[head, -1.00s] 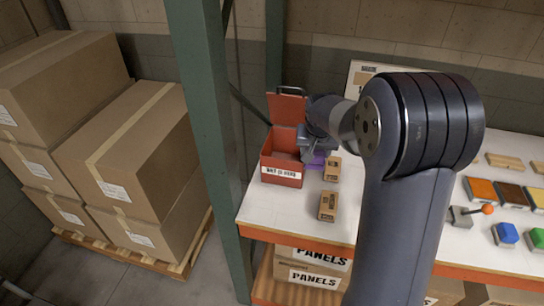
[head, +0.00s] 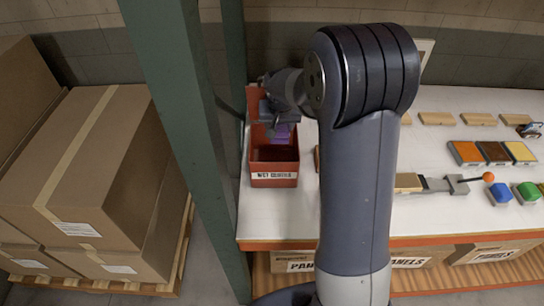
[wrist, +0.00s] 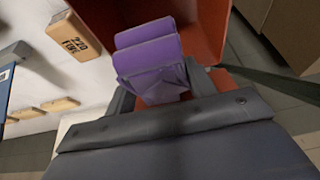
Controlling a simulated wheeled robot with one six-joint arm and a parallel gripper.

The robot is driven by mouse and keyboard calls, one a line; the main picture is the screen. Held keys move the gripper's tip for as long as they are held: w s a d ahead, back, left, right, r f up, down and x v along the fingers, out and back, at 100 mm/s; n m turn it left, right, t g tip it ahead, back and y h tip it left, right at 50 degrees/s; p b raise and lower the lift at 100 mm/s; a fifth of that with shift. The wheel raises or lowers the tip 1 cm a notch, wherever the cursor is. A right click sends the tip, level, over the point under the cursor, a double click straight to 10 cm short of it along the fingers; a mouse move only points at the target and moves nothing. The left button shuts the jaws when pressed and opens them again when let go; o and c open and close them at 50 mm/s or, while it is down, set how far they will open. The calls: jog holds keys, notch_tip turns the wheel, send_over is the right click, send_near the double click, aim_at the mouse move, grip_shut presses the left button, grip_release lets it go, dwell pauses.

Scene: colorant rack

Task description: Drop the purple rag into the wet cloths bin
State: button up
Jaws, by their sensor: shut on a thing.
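The purple rag (head: 282,134) is held by my gripper (head: 274,118) over the open red wet cloths bin (head: 274,180). In the wrist view the folded purple rag (wrist: 150,55) sits between the fingers of my gripper (wrist: 155,88), with the bin's red wall (wrist: 205,28) behind and beside it. The bin stands at the left end of the white shelf, its label facing front and its lid raised at the back. My gripper is shut on the rag. Whether the rag touches the bin's inside I cannot tell.
A green rack post (head: 172,110) stands just left of the bin. Wooden blocks (head: 478,118), colour pads (head: 495,153) and a tool with an orange ball (head: 455,184) lie on the shelf (head: 440,225) to the right. A sandpaper block (wrist: 75,37) is near the bin.

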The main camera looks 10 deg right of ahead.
jog(key=shift+w+f+b, duration=0.1)
jog(key=shift+f+b, duration=0.45)
jog(key=shift+f, duration=1)
jog(key=o, duration=1)
jog(key=shift+o, duration=0.2)
jog(key=b+v, duration=0.2)
jog(key=v, duration=0.9)
jog(key=shift+w, duration=0.1)
jog(key=shift+f, duration=0.1)
jog(key=p+x, duration=0.2)
jog(key=x, duration=0.8)
jog(key=shift+w+p, duration=0.1)
jog(key=shift+p, duration=0.25)
jog(key=shift+r+p, duration=0.6)
jog(key=shift+r, duration=1.2)
